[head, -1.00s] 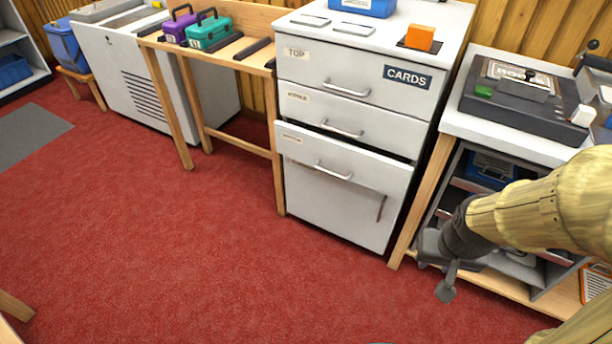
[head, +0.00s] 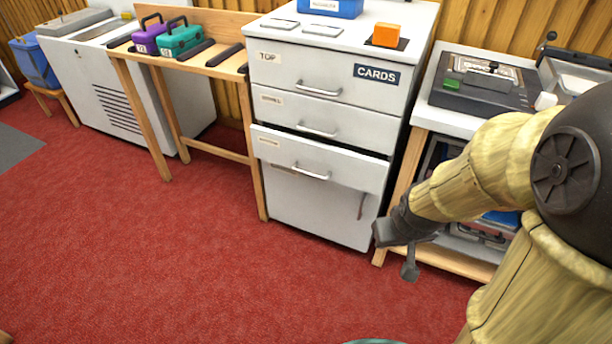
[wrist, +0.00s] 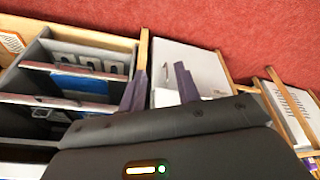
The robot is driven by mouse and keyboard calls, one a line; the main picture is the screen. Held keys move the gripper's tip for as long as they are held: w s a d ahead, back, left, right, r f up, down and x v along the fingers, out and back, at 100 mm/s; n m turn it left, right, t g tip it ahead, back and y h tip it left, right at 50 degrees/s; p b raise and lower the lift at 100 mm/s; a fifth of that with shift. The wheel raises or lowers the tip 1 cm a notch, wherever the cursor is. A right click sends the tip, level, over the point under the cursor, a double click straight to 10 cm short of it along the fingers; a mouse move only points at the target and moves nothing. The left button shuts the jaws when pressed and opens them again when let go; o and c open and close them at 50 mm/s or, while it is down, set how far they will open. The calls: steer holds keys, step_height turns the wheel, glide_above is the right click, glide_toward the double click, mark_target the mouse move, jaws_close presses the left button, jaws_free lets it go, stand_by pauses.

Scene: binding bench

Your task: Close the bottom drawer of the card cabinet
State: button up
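The white card cabinet (head: 330,133) stands in the middle of the head view, with a "TOP" label and a "CARDS" sign. Its bottom drawer (head: 345,171) sticks out from the front, with a dark gap above it and a horizontal bar handle (head: 310,174). The drawers above it look flush. My gripper (head: 398,252) is low in front of the cabinet's right side, to the right of and below the drawer, and appears apart from it. Its fingers are spread and empty; they also show apart in the wrist view (wrist: 160,88), with the white cabinet (wrist: 190,62) beyond them.
Below the drawer is a white panel with a vertical handle (head: 362,206). A bench with a dark machine (head: 485,85) and open shelves stands close on the right. A wooden table (head: 215,62) with purple and teal boxes stands left. The red carpet (head: 180,260) in front is clear.

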mark_target(306, 174)
steer(key=w+a+f+n+t+y+b, duration=0.4)
steer(key=w+a+f+n+t+b, duration=0.2)
steer(key=w+f+n, duration=0.3)
steer(key=w+a+f+n+t+y+b, duration=0.4)
steer(key=w+a+f+n+t+b, duration=0.2)
steer(key=n, duration=0.7)
steer(key=w+a+f+t, duration=0.1)
steer(key=w+f, duration=0.1)
steer(key=w, duration=0.1)
steer(key=shift+w+a+f+n+t+y, duration=0.25)
steer(key=shift+w+f+n+t+y, duration=0.05)
steer(key=shift+w+f+n+t, duration=0.1)
steer(key=b+x, duration=0.5)
steer(key=x, duration=1.2)
steer(key=shift+w+r, duration=0.1)
steer(key=shift+w, duration=0.1)
